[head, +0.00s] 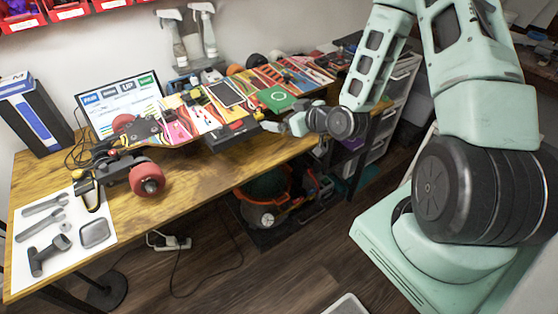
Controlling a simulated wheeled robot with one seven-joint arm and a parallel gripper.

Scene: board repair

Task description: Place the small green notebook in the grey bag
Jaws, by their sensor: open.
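A small green square item with a pale ring on it (275,98), which looks like the green notebook, lies among colourful flat items on the right half of the bench. My gripper (270,127) is at the bench's front edge, just in front of and below this green item in the picture. It points left, is open and appears empty; its fingers are small here. I cannot make out a grey bag in this view.
A crate (268,232) stands beneath. The floor in front is mostly clear, with a cable.

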